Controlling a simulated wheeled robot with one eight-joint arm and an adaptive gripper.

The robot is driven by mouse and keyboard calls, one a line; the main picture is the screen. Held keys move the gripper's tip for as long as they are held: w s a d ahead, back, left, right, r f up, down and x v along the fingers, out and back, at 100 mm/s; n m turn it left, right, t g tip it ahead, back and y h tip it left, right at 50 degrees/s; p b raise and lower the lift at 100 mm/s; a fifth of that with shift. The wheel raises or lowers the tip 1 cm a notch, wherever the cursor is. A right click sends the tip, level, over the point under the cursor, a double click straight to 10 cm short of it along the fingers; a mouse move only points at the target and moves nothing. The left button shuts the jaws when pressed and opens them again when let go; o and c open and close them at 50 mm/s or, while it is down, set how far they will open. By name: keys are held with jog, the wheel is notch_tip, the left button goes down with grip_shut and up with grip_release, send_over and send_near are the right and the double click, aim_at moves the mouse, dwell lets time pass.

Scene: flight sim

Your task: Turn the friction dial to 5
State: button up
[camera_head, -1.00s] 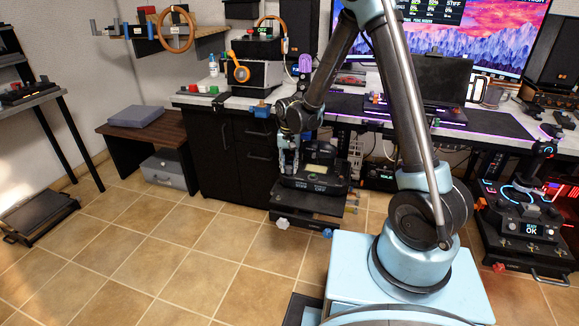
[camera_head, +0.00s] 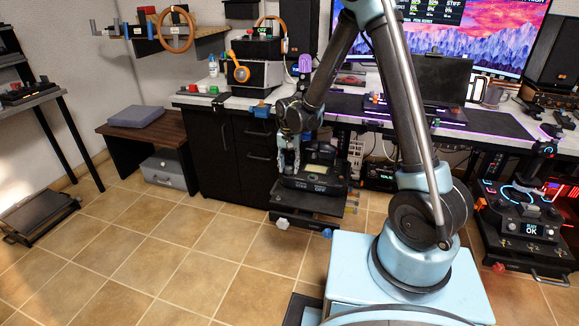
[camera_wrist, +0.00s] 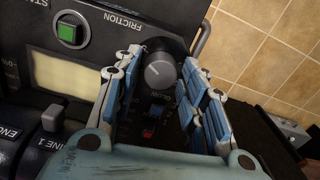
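The friction dial (camera_wrist: 160,72) is a grey round knob with a pale pointer mark, on a dark panel below the word FRICTION in the wrist view. My gripper (camera_wrist: 168,75) has its two blue-padded fingers apart, one on each side of the dial. A gap shows between the right finger and the dial; I cannot tell if the left finger touches it. In the head view my gripper (camera_head: 288,160) is at the left end of the dark throttle unit (camera_head: 315,172), and the dial is hidden there.
A green square button (camera_wrist: 68,32) and a pale display (camera_wrist: 62,75) lie left of the dial. Engine switches (camera_wrist: 50,118) stand at the lower left. A metal handle (camera_wrist: 202,38) rises at the panel's right edge. The tiled floor (camera_head: 150,250) is open.

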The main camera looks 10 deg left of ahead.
aim_at(290, 167)
notch_tip(290, 167, up, 12)
dwell(0.8)
jog(key=shift+d, duration=0.1)
jog(key=s+d+r, duration=0.2)
jog(key=d+r, duration=0.1)
jog(key=d, duration=0.5)
jog(key=s+d+r+t, duration=0.1)
jog(key=s+d+r, duration=0.15)
jog(key=d, duration=0.55)
jog(key=s+d+r, duration=0.1)
jog(key=d+r, duration=0.3)
jog(key=d, duration=0.4)
jog(key=s+d+f, duration=0.3)
jog(key=s+d, duration=0.5)
jog(key=s, duration=0.1)
jog(key=s+d+f+t, duration=0.1)
jog(key=s+d+f, duration=0.2)
jog(key=s+d, duration=0.5)
jog(key=shift+s+d, duration=0.25)
jog(key=shift+s, duration=0.2)
